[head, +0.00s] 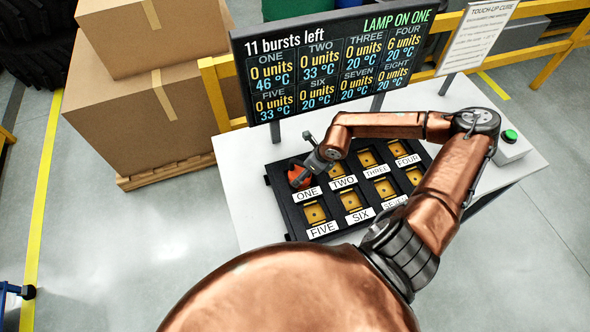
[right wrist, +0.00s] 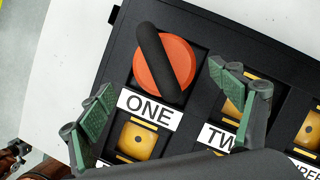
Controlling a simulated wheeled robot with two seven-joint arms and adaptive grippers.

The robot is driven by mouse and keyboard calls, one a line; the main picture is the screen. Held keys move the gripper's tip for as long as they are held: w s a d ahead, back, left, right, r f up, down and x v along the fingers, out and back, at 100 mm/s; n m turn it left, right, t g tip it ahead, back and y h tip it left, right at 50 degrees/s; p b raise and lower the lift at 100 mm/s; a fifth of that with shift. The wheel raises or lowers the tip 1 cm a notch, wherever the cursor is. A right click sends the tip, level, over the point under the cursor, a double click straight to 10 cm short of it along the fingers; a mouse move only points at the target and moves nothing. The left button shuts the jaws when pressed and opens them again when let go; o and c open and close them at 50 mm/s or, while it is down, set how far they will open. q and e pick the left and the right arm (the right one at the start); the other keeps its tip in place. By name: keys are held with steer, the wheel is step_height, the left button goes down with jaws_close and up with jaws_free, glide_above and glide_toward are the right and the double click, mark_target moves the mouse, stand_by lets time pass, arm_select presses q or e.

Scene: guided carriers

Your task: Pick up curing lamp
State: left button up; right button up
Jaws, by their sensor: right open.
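The curing lamp, an orange-red disc with a black bar handle across it (right wrist: 165,62), sits on position ONE of a black tray (head: 285,212). In the head view the lamp (head: 297,174) is partly hidden by my right gripper (head: 312,158). In the right wrist view my right gripper (right wrist: 160,112) is open and empty, its two green-padded fingers apart. One finger lies left of the ONE label and the other right of the lamp, over the TWO slot. The handle is not between the pads. My left gripper is not in view.
The tray's other slots hold yellow pads with labels. A display (head: 335,65) behind it reads "LAMP ON ONE" and "11 bursts left". A green button box (head: 511,142) and a sign (head: 477,35) stand right. Cardboard boxes (head: 140,110) are left. White tabletop (head: 240,190) is bare left of the tray.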

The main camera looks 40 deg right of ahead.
mark_target(299, 173)
steer(key=shift+x, duration=0.75)
steer(key=x, duration=0.1)
steer(key=p+x, duration=0.1)
steer(key=x, duration=0.1)
steer(key=p+x, duration=0.1)
steer(key=shift+w+d+f, duration=0.15)
steer(key=shift+w+d, duration=0.05)
steer(key=shift+d, duration=0.1)
steer(key=shift+f, duration=0.15)
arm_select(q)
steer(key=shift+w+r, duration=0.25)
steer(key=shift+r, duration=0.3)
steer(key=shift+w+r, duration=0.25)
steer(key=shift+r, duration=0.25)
arm_select(e)
steer(key=shift+c, duration=0.5)
steer(key=c, duration=2)
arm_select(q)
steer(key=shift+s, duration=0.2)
arm_select(e)
steer(key=shift+w, duration=0.15)
steer(key=shift+c, duration=0.4)
